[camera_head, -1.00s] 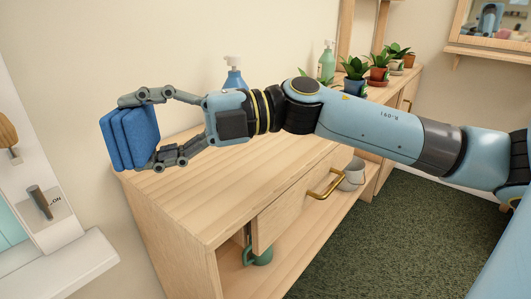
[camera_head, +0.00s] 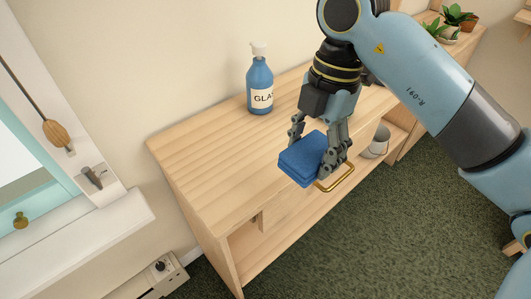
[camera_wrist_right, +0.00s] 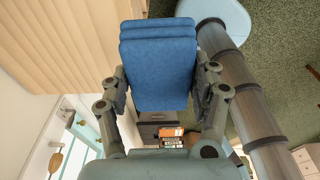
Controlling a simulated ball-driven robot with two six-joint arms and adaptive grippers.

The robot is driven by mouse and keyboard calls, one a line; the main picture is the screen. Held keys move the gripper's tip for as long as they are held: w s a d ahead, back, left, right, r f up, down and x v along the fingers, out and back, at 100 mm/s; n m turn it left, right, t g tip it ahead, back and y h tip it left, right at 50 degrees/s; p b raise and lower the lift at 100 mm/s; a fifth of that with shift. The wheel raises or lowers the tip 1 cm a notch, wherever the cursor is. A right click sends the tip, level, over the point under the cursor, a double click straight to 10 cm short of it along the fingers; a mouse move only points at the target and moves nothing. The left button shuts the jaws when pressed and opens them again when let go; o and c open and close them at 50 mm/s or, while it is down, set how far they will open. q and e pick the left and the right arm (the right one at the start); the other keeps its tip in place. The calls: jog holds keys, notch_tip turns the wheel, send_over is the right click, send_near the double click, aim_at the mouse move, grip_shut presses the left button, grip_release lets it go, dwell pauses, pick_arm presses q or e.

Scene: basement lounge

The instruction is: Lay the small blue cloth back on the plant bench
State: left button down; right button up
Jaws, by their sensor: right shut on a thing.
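The small blue cloth (camera_head: 301,162) is folded into a thick layered pad. My right gripper (camera_head: 312,152) is shut on it, one finger on each side, and points down. In the head view the cloth appears over the front edge of the wooden plant bench (camera_head: 215,155), near the brass drawer handle (camera_head: 338,178). It looks held above the bench; the exact gap cannot be told. In the right wrist view the cloth (camera_wrist_right: 158,65) sits between both fingers. My left gripper is not in view.
A blue pump bottle labelled "GLA…" (camera_head: 260,85) stands at the back of the bench, behind the gripper. The left part of the top is bare. A light cup (camera_head: 377,142) is on the lower shelf. Potted plants (camera_head: 458,18) are at the far right.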

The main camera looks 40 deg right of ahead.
send_over(263, 169)
jog(key=f, duration=0.6)
jog(key=shift+w+d+f+b, duration=0.1)
jog(key=shift+d+f+b, duration=0.15)
jog(key=shift+f+b, duration=0.1)
notch_tip(263, 169, down, 4)
jog(key=shift+f, duration=0.1)
jog(key=o, duration=1)
jog(key=shift+o, duration=0.2)
